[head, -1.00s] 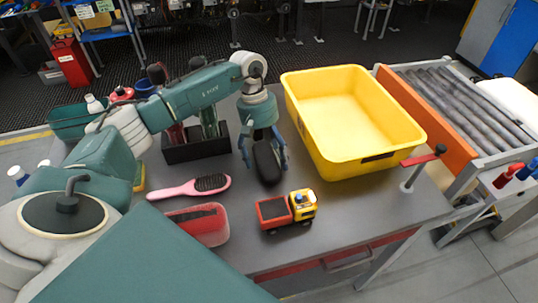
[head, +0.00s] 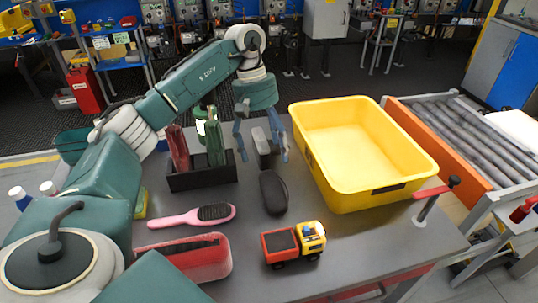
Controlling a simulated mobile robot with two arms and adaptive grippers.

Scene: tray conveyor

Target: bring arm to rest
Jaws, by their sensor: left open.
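My left gripper (head: 262,152) hangs from my raised left arm above the back middle of the table. Its blue fingers are spread apart and open. A small grey block with a dark top (head: 263,143) shows between the fingers; I cannot tell whether it stands on the table behind them. The black oval case (head: 273,194) lies on the table in front of the gripper, apart from it. My right gripper is not in view.
A yellow bin (head: 408,193) stands right of the gripper, beside the roller conveyor (head: 470,130). A black holder with bottles (head: 203,180) is at left. A pink brush (head: 180,218), red container (head: 205,262) and toy truck (head: 293,245) lie in front on the grey table.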

